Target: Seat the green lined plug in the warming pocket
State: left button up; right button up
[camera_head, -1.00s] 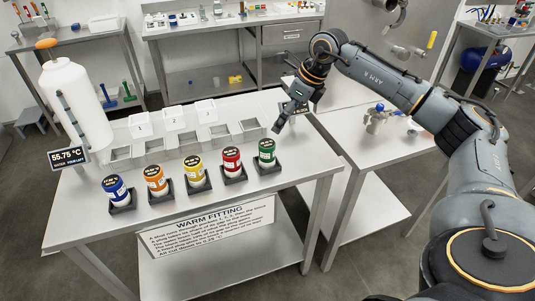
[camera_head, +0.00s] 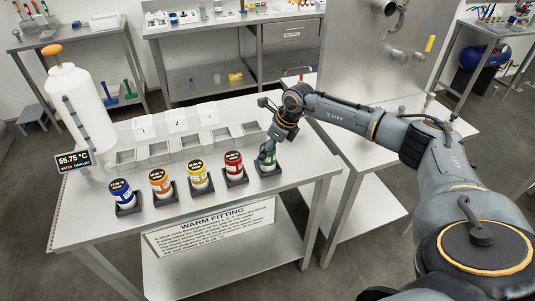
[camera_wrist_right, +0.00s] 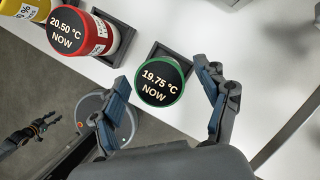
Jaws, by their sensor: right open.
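The green lined plug (camera_wrist_right: 159,82) stands in a dark square holder at the right end of the front row, its top reading 19.75 °C NOW. In the head view the green plug (camera_head: 267,158) is partly hidden by my right gripper (camera_head: 266,152). In the right wrist view my right gripper (camera_wrist_right: 167,97) is open, its fingers either side of the green plug's near edge, not closed on it. Square metal pockets (camera_head: 160,150) stand in a row behind the plugs, with white cards marked 1, 2 and another behind them; which is the warming pocket I cannot tell.
The red plug (camera_head: 234,163), yellow plug (camera_head: 201,172), orange plug (camera_head: 161,182) and blue plug (camera_head: 122,191) stand in holders to the left. A white tank (camera_head: 82,100) with a 55.75 °C display (camera_head: 74,160) stands at the table's left end.

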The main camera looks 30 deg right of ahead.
jog(key=shift+w+f, duration=0.1)
jog(key=shift+f, duration=0.15)
jog(key=shift+r, duration=0.1)
jog(key=c, duration=1.4)
jog(key=shift+c, duration=0.2)
jog(key=shift+r+b, duration=0.65)
jog(key=s+d+r+b, duration=0.5)
jog(key=s+r+b, duration=0.1)
jog(key=s+r, duration=0.5)
jog(key=shift+s+d+r, duration=0.2)
jog(key=shift+s+r, duration=0.15)
jog(key=shift+s, duration=0.6)
